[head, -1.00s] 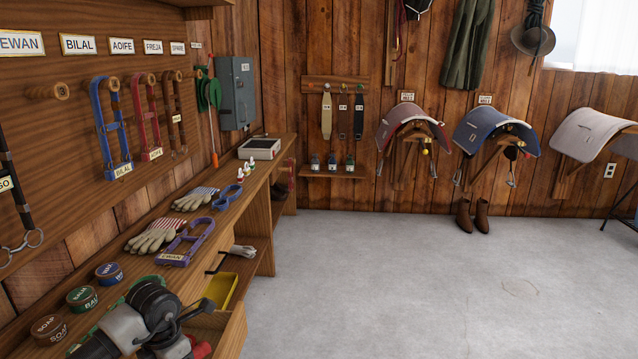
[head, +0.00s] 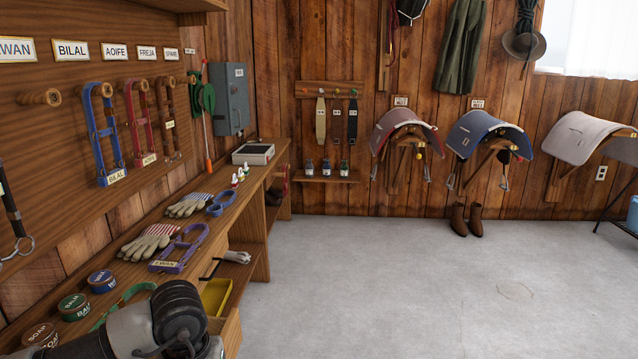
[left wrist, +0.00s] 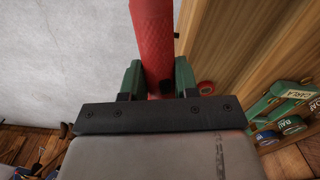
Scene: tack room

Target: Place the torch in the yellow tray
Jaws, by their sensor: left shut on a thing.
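The torch (left wrist: 153,35) is a red, textured cylinder in the left wrist view. It runs up out of the top of that picture, so its far end is cut off. My left gripper (left wrist: 158,82) is shut on it, with a green finger on each side. In the head view my left arm covers the lower left, and the fingers and torch do not show. The yellow tray (head: 216,296) sits low at the front of the bench, just beyond my left arm. Its near part is hidden. My right gripper is in neither current view.
The wooden bench (head: 205,238) runs along the left wall. On it are round tins (head: 74,306), gloves (head: 148,242) and a purple halter (head: 180,248) labelled EWAN. The floor (head: 400,285) to the right is clear.

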